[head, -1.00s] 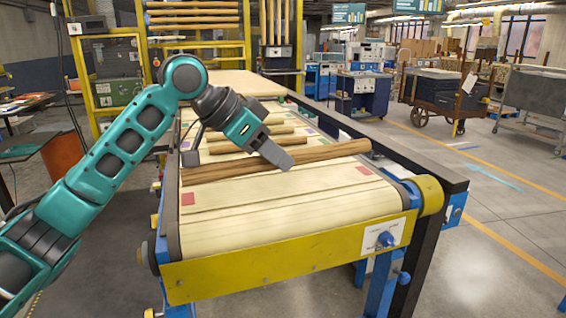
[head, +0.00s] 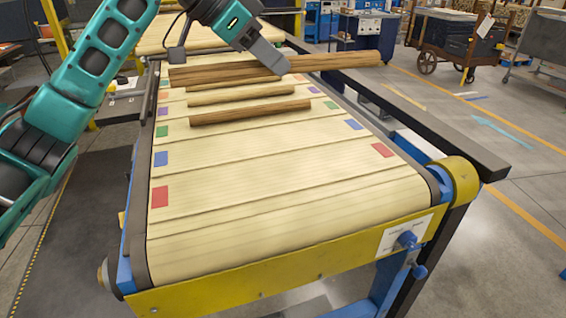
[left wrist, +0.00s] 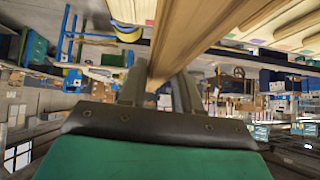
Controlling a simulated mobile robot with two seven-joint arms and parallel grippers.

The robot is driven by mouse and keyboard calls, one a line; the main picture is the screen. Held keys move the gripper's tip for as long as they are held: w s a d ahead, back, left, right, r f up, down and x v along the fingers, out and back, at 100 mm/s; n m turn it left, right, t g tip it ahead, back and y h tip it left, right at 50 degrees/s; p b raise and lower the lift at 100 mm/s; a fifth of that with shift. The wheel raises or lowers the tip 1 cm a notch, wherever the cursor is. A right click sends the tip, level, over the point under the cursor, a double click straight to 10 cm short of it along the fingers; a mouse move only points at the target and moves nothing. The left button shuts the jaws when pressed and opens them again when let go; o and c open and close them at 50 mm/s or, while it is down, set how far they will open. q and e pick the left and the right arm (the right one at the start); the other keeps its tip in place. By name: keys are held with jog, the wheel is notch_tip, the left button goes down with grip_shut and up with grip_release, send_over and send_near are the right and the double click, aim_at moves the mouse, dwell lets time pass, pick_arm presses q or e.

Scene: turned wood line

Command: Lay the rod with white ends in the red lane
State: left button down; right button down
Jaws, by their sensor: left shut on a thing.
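A long brown rod (head: 335,61) is in my left gripper (head: 279,66), crosswise over the conveyor; its right end juts past the belt edge. Whether its ends are white I cannot tell. In the left wrist view the rod (left wrist: 195,35) runs between the fingers of my left gripper (left wrist: 160,92). The red lane is the near one, marked by a red patch (head: 160,197) at left and another red patch (head: 382,150) at right; no rod lies in it. My right gripper is not in view.
Shorter rods, a near one (head: 250,112) and one behind it (head: 240,93), lie across the belt (head: 260,215). Blue, green and purple patches mark lanes further back. A dark rail (head: 430,142) runs along the right side. The near belt is clear.

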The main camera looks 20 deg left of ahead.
pick_arm(q)
jog(key=shift+s+t, duration=0.1)
jog(key=shift+t, duration=0.2)
jog(key=shift+s+f, duration=0.1)
jog(key=shift+f, duration=0.1)
notch_tip(320, 180, down, 20)
jog(key=shift+r+b, duration=0.25)
jog(key=shift+b, duration=0.9)
jog(key=c, duration=0.8)
grip_release()
jog(key=shift+r, duration=0.1)
jog(key=v, duration=1.2)
jog(key=shift+d, duration=0.15)
